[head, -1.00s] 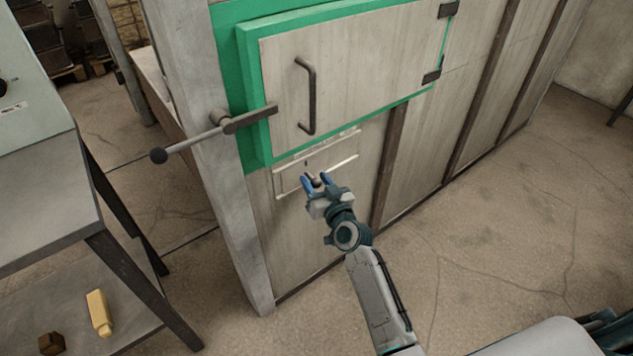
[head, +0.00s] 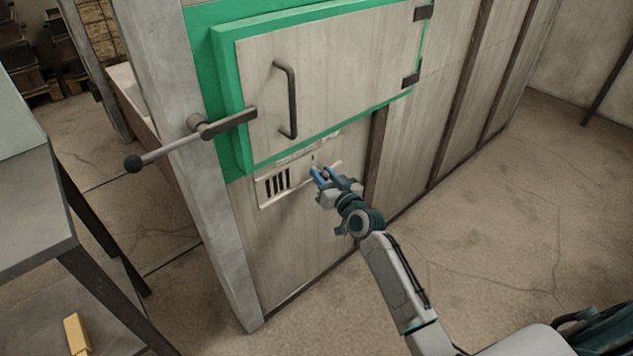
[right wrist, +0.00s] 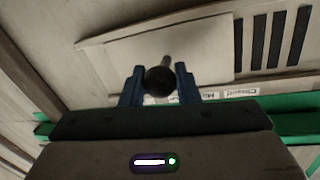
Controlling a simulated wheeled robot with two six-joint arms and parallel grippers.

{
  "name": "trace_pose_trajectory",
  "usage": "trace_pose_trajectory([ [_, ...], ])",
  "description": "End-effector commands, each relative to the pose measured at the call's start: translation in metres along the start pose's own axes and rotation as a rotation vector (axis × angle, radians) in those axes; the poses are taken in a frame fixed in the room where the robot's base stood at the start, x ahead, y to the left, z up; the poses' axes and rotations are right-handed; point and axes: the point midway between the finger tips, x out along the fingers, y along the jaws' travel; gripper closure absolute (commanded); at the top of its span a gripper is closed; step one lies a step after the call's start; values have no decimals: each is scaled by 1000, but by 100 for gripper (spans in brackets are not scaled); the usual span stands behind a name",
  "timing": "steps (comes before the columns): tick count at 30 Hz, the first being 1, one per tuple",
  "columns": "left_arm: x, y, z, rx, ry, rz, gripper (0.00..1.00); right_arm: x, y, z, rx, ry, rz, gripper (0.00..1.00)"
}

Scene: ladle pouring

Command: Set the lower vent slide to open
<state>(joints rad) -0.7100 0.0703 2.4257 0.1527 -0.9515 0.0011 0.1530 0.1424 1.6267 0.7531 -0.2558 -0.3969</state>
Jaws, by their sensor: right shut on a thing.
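The lower vent (head: 264,200) is set in the pale wall panel under the green-framed door, with dark slots (head: 277,183) uncovered at its left. In the right wrist view, the slots (right wrist: 272,42) show beside the pale slide plate (right wrist: 185,55). The slide's dark round knob (right wrist: 160,81) sits between the blue fingers of my right gripper (right wrist: 160,88), which is shut on it. In the head view, my right gripper (head: 319,175) is at the vent's right part and hides some of the plate. My left gripper is not in view.
The door (head: 330,75) above has a bar handle (head: 291,100) and a long latch lever (head: 165,150) reaching out left. A grey table (head: 35,215) stands at left, with a yellow block (head: 76,335) on its lower shelf. The floor at right is clear.

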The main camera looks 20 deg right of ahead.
Motion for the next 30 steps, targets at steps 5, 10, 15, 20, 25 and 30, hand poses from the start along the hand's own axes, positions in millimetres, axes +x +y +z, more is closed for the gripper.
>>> trace_pose_trajectory([
  [5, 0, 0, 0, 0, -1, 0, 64, 0, 2, -3, -7, 4, 2, 100],
  [10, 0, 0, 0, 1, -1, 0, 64, 0, 2, -3, -7, 5, 2, 52],
  [15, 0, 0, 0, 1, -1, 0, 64, 0, 1, -2, -6, 4, 2, 52],
  [20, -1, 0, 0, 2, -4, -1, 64, -4, 1, -2, -6, 2, 2, 52],
  [25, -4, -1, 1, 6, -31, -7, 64, -28, 1, -2, -7, 2, 2, 52],
  [30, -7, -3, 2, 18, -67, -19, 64, -63, 2, -2, -8, 0, 2, 52],
])
